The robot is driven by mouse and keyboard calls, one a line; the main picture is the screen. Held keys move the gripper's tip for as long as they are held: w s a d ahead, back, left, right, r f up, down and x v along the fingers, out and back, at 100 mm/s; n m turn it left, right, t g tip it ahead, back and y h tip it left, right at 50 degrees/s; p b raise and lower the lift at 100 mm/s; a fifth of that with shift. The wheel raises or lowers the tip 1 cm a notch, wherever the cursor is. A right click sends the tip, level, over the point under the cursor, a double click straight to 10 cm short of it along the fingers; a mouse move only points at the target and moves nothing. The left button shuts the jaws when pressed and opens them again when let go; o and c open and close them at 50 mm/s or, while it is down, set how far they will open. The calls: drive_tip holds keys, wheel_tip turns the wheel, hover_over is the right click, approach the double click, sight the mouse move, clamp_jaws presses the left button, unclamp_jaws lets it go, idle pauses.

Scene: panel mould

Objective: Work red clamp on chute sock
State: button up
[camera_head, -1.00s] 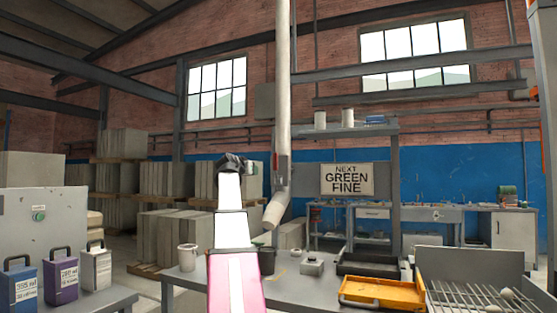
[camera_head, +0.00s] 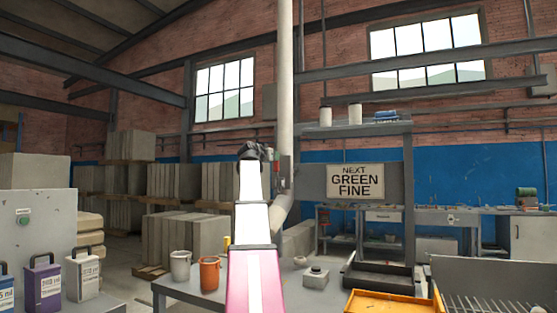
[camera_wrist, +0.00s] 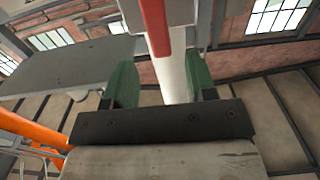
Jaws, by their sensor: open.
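The pale chute (camera_head: 285,80) hangs vertically in the middle of the head view, with its bent lower sock (camera_head: 282,208) partly hidden by my arm. The red clamp (camera_head: 277,164) is a small upright red piece on the chute. In the wrist view the red clamp (camera_wrist: 156,28) is a long red bar in front of the white chute (camera_wrist: 174,78). My gripper (camera_wrist: 160,82) is open, its green fingers to either side of the chute in that view. Whether the red bar lies between the fingertips or just beyond them I cannot tell. In the head view my gripper (camera_head: 254,152) is left of the clamp.
A grey bench (camera_head: 190,292) holds a pale bucket (camera_head: 180,266), an orange cup (camera_head: 209,273), a small grey box (camera_head: 316,277), a black tray (camera_head: 380,277) and a yellow tray (camera_head: 394,303). Canisters (camera_head: 44,282) stand at left. A sign (camera_head: 355,181) hangs behind.

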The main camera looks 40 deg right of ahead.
drive_tip(key=x, duration=0.8)
drive_tip(key=shift+d, duration=0.1)
clamp_jaws()
